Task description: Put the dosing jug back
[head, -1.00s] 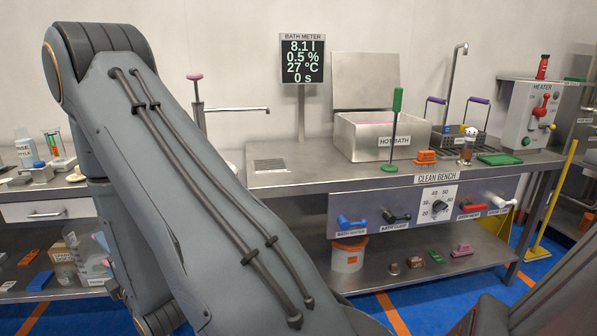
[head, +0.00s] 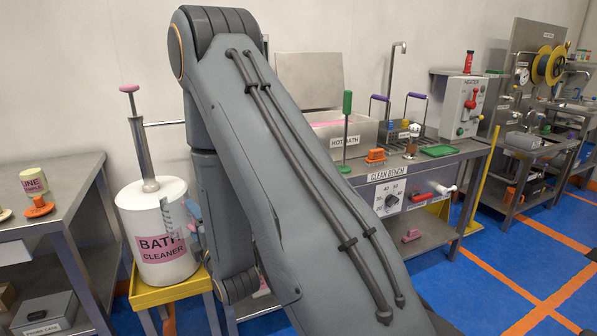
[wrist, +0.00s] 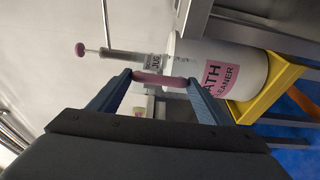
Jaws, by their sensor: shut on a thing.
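My gripper (wrist: 157,82) has blue fingers and is shut on the pink handle of the clear dosing jug (wrist: 156,62), which carries a JUG label. In the head view, the clear graduated jug (head: 167,220) shows in front of the white BATH CLEANER drum (head: 150,262), just left of my arm. My fingers are mostly hidden there behind my arm. The drum also shows in the wrist view (wrist: 245,58), close behind the jug; I cannot tell whether they touch. A pump (head: 140,150) with a pink knob rises from the drum.
The drum stands on a yellow stand (head: 165,292). A steel table (head: 70,190) is at the left. The clean bench (head: 425,160) is at the right, with a hot bath (head: 325,128) and a heater (head: 460,105). Blue floor (head: 510,265) is open at the lower right.

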